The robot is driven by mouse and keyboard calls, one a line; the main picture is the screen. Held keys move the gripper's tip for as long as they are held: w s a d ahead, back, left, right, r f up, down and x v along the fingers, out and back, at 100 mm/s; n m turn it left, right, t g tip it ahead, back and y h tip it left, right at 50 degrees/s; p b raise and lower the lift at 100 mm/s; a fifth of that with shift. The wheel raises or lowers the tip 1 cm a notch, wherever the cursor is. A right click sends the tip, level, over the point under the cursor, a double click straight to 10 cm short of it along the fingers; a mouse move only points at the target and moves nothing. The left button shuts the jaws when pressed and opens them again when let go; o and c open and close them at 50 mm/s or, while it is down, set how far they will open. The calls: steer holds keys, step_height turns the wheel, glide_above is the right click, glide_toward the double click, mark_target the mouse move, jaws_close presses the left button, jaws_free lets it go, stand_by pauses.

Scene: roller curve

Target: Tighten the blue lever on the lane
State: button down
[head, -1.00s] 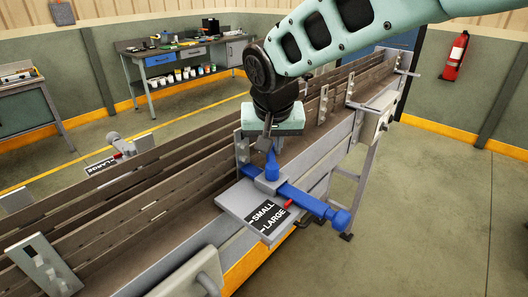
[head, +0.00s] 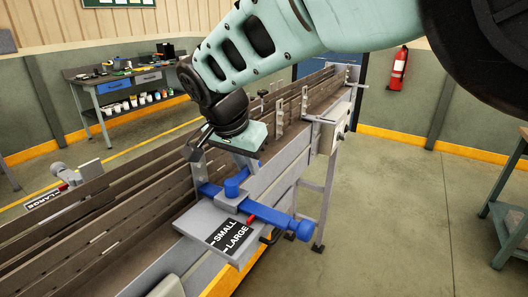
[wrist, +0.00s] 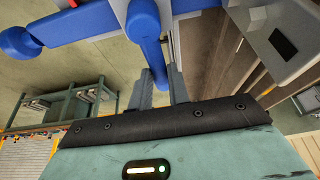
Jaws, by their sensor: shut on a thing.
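The blue lever (head: 240,180) stands on a grey clamp block on the near rail of the lane (head: 120,215). It leans up and to the right. My gripper (head: 249,165) is above it, with its fingers at the lever's upper end. In the wrist view, the lever (wrist: 147,35) runs down to the fingers (wrist: 162,88), which are shut on its end. The blue slide bar (head: 275,218) passes under the lever and ends in a round blue knob. A red pointer (head: 252,219) on it sits beside the SMALL/LARGE plate (head: 228,236), nearer LARGE.
Another LARGE plate (head: 45,202) is on the far rail. Upright grey brackets (head: 304,103) stand along the lane farther back. A workbench (head: 125,82) is at the back left. A green table (head: 508,215) stands at right. The floor right of the lane is clear.

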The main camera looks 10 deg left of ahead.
steer(key=shift+d+m, duration=0.1)
steer(key=shift+m, duration=0.2)
steer(key=c, duration=1.3)
jaws_free()
steer(key=shift+s+r, duration=0.1)
steer(key=b+v, duration=0.2)
steer(key=v, duration=1.5)
steer(key=shift+r+b, duration=0.1)
steer(key=shift+b, duration=0.2)
steer(key=d+f+n+g+y, duration=0.1)
steer(key=d+f+n+g, duration=0.3)
steer(key=d+f, duration=0.5)
steer(key=s+d+f+n, duration=0.3)
steer(key=s+d+f, duration=0.2)
steer(key=s+d, duration=0.1)
steer(key=s+d+f+n+b, duration=0.1)
steer(key=s+d+f+n, duration=0.1)
steer(key=s+d+f, duration=0.4)
steer(key=s+d+f+n+y, duration=0.1)
steer(key=s+d+f+n, duration=0.2)
steer(key=s+d+f, duration=0.2)
steer(key=shift+s+d+f+n+b, duration=0.15)
steer(key=shift+s+d+b, duration=0.05)
steer(key=shift+s+d, duration=0.25)
steer(key=shift+s+d+f+n+b, duration=0.2)
steer(key=shift+s+d, duration=0.15)
steer(key=shift+s, duration=0.15)
